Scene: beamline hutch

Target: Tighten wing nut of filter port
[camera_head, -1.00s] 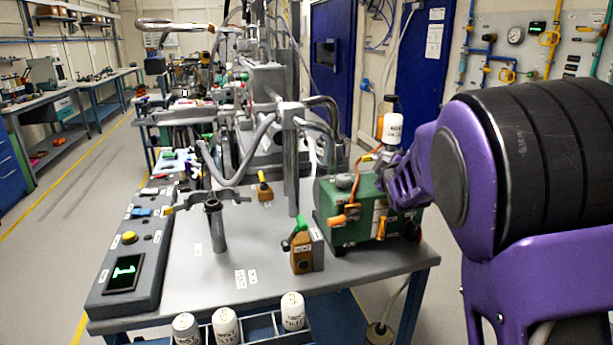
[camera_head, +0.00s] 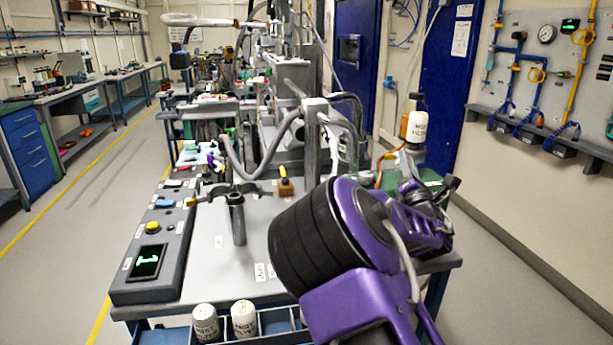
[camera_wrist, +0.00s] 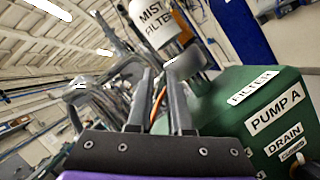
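The green pump (camera_wrist: 272,120), labelled FILTER, PUMP A and DRAIN, fills the right of the wrist view. In the head view my arm hides most of it. The white mist filter bottle (camera_wrist: 158,22) stands beyond my fingers; it also shows in the head view (camera_head: 414,126). A grey rounded part (camera_wrist: 186,64) lies near my right fingertip, close to the FILTER label. I cannot tell whether it is the wing nut or whether the finger touches it. My gripper (camera_wrist: 160,78) is open, with a gap between its fingers and an orange cable visible behind.
In the head view, a grey post with a clamp (camera_head: 237,215) stands on the bench, left of my arm. A control box (camera_head: 155,250) with a lit display runs along the bench's left edge. White bottles (camera_head: 243,318) stand in a front tray. Floor at right is clear.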

